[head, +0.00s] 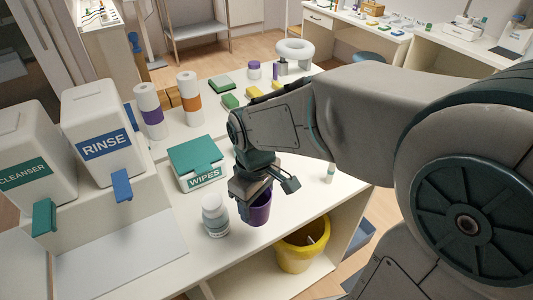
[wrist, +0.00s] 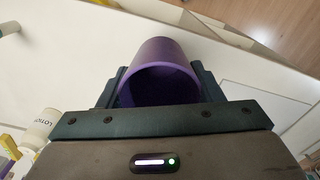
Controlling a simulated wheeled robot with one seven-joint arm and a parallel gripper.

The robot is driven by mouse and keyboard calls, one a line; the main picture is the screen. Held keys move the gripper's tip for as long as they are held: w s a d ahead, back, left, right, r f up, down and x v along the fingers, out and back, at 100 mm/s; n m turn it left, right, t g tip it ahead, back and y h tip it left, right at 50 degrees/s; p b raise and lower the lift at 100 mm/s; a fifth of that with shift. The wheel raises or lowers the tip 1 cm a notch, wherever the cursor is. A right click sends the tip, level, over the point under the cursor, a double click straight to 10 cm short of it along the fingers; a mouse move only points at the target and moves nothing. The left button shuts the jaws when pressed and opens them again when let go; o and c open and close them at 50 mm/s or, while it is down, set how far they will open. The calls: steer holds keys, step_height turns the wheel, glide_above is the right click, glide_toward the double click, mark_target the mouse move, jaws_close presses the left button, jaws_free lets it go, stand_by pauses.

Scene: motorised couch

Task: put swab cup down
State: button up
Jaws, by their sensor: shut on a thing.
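The swab cup appears to be the purple cup (head: 259,210), low in my gripper, over the white counter near its front edge. In the wrist view the purple cup (wrist: 166,58) lies between the two dark jaws, its open mouth towards the camera and its inside in shadow. My gripper (head: 252,192) is shut on it; its body hides the cup's upper part in the head view. I cannot tell whether the cup's base touches the counter (head: 165,262).
A white bottle (head: 215,216) stands just left of the cup. A green wipes box (head: 198,163) is behind it. Rinse (head: 104,137) and cleanser (head: 30,168) dispensers stand at left. A yellow bin (head: 301,247) sits below the counter edge.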

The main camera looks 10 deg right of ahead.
steer(key=shift+w+f, duration=0.1)
steer(key=shift+w, duration=0.35)
steer(key=shift+w+d+f+p, duration=0.3)
steer(key=shift+w+f+p, duration=0.05)
steer(key=shift+w+f, duration=1.4)
steer(key=shift+w+d+f+p, duration=0.35)
steer(key=shift+w+f+p, duration=0.05)
steer(key=shift+w+f, duration=1.4)
steer(key=shift+w+d+f+p, duration=0.3)
steer(key=shift+w+f+p, duration=0.05)
steer(key=shift+w+f, duration=1.4)
steer(key=shift+f, duration=0.1)
steer(key=shift+f, duration=0.15)
steer(key=o, duration=1)
steer(key=shift+c, duration=0.2)
steer(key=shift+r, duration=0.2)
